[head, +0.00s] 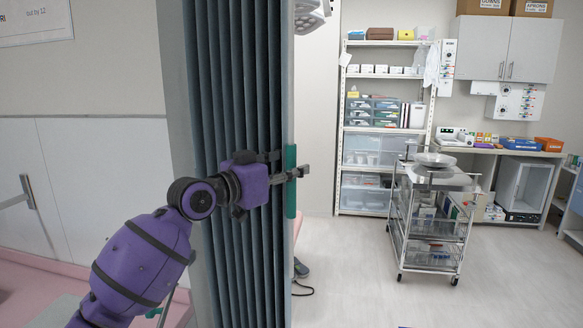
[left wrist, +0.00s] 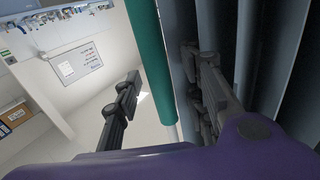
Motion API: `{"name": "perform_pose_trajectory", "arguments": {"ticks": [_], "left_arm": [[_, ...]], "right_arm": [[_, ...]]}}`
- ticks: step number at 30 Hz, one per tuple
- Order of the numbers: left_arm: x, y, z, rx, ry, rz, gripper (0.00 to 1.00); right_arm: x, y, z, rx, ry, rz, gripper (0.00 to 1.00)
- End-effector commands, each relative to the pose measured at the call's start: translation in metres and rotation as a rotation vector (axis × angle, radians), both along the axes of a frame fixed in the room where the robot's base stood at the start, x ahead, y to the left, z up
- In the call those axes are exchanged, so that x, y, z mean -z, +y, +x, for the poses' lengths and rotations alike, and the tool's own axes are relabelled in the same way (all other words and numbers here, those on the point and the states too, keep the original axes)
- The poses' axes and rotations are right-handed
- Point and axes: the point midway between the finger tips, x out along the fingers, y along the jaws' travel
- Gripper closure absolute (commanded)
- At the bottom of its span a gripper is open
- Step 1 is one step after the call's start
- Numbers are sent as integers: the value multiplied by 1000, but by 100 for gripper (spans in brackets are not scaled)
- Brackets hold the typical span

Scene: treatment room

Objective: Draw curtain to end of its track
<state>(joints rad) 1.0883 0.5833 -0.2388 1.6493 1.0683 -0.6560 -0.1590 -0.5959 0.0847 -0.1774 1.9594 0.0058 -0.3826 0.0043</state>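The curtain (head: 240,90) is blue-grey and hangs in tight vertical folds left of centre in the head view. A green upright grab bar (head: 290,205) runs along its right edge. My left gripper (head: 290,169) is at this edge, its fingers at the height of the bar's upper part. In the left wrist view the green bar (left wrist: 152,65) passes between the two fingers of my left gripper (left wrist: 163,66). A gap shows between the left finger and the bar; the other finger lies against the curtain folds (left wrist: 228,50). The track is out of view. My right gripper is not in view.
A wire trolley (head: 430,225) with a metal bowl (head: 436,159) stands on the floor at right. Shelving (head: 385,140) and a counter (head: 490,150) line the back wall.

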Motion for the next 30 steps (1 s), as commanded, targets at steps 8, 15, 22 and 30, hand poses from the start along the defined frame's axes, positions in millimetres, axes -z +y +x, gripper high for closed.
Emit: {"name": "perform_pose_trajectory", "arguments": {"ticks": [8, 15, 22, 30], "left_arm": [[0, -4, 5, -1, -1, 1, 62], [1, -4, 4, -1, 0, 0, 83], [1, -4, 4, 0, 0, 0, 100], [1, -6, 6, 0, 0, 0, 100]], "right_arm": [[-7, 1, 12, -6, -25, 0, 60], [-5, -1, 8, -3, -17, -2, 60], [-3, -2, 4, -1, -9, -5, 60], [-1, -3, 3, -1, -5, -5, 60]]}}
